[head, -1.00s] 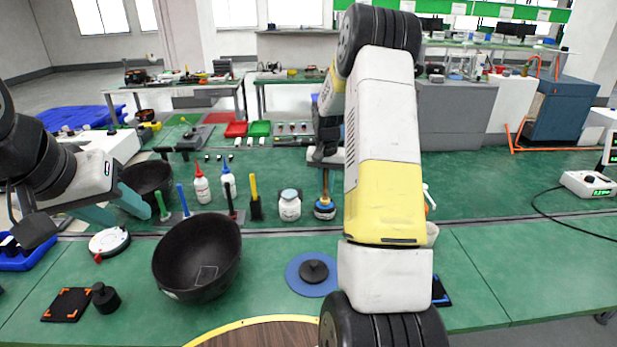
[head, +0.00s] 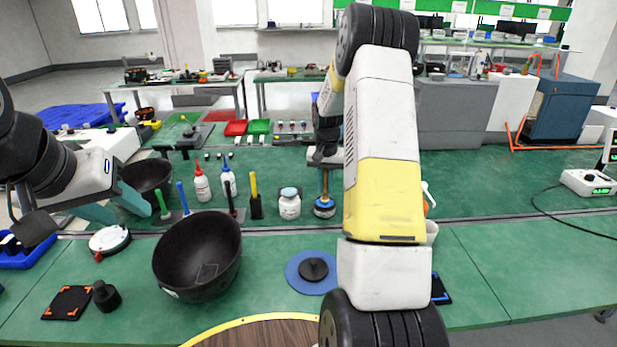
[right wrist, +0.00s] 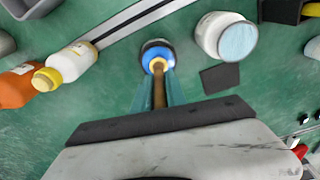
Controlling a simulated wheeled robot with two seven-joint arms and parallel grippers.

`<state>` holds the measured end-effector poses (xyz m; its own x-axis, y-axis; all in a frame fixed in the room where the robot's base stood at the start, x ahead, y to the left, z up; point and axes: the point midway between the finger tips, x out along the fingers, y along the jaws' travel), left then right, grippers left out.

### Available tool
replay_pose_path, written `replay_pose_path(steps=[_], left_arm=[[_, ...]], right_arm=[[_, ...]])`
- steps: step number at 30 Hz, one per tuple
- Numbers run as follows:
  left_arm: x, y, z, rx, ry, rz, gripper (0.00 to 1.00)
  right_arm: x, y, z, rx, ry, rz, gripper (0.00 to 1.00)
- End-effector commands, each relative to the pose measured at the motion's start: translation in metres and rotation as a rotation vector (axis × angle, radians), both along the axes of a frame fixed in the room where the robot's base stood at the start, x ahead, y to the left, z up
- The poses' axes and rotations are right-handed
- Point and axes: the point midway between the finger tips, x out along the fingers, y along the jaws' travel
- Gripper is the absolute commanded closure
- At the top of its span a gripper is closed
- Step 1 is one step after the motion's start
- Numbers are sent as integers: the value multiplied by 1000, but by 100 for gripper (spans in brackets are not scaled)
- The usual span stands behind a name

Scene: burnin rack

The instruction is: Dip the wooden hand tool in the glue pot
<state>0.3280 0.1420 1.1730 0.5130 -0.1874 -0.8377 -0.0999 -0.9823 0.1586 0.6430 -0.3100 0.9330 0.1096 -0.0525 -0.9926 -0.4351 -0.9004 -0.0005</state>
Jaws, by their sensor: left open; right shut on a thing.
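The wooden hand tool (head: 325,184) is upright in my right gripper (head: 325,170), which is shut on it. The glue pot (head: 324,210), dark with a blue rim, stands on the green bench directly below. In the right wrist view, the tool (right wrist: 159,88) sits between the teal fingers (right wrist: 159,98), and its far end overlaps the mouth of the pot (right wrist: 148,51). How deep the tip reaches cannot be told. My left gripper (head: 128,212) is open and empty, over the bench at the left, in front of a black bowl.
A white jar (head: 290,207) stands close left of the pot. A large black bowl (head: 180,278) and a blue disc (head: 300,284) lie nearer. The bench at right is mostly clear.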

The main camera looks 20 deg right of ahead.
Motion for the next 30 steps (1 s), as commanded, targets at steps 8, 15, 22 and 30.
replay_pose_path(steps=[8,15,22,30], left_arm=[[0,0,0,0,0,0,57],[0,0,0,0,0,0,57],[0,0,0,0,0,0,57],[0,0,0,0,0,0,57]], right_arm=[[0,0,-2,0,1,0,100],[0,0,0,0,2,0,100],[0,0,18,0,-1,-1,100],[0,0,41,0,-1,0,100]])
